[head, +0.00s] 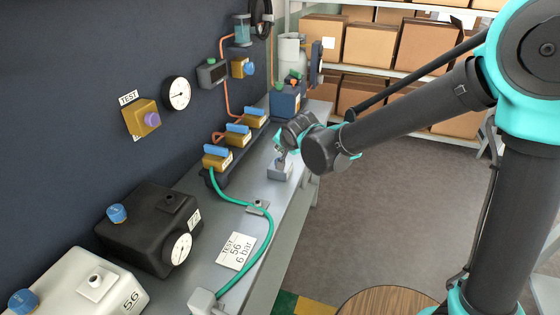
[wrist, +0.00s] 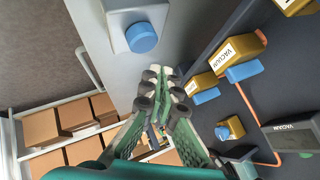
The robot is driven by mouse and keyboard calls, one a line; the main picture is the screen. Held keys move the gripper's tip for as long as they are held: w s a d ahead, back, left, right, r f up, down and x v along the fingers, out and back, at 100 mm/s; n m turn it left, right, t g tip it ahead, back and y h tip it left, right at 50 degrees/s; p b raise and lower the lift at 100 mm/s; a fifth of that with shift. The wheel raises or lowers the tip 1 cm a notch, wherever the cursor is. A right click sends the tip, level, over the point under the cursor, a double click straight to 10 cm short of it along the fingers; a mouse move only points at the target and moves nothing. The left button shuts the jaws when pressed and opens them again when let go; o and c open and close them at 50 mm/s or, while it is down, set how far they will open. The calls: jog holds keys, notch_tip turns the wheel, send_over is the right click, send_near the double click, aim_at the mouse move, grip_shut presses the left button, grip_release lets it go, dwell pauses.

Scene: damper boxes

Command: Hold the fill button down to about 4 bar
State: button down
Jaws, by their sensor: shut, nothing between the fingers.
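A grey box (head: 280,171) stands on the bench near its right edge, below my gripper (head: 284,150). In the wrist view, the grey box has a round blue button (wrist: 142,37), probably the fill button; I see no label on it. In the head view my gripper hides the button. My gripper (wrist: 163,80) is shut and empty, its tips just beside the button in the picture; I cannot tell whether they touch the box. A wall gauge (head: 177,93) and a gauge on the black box (head: 180,249) have unreadable needles.
Yellow valves with blue handles (head: 217,158) line the wall side of the bench. A green hose (head: 268,240) curves along the bench. A card (head: 238,250) reads TEST 56, 6 bar. A white box (head: 75,285) stands at front left. Shelves of cartons (head: 368,44) stand behind.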

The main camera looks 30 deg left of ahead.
jog(key=shift+f, duration=0.8)
jog(key=shift+f, duration=0.1)
dwell(0.8)
jog(key=shift+f, duration=0.3)
jog(key=shift+f, duration=0.55)
dwell(0.9)
dwell(0.3)
jog(key=shift+r, duration=0.95)
jog(key=shift+r, duration=0.1)
jog(key=shift+r, duration=2.45)
dwell(0.6)
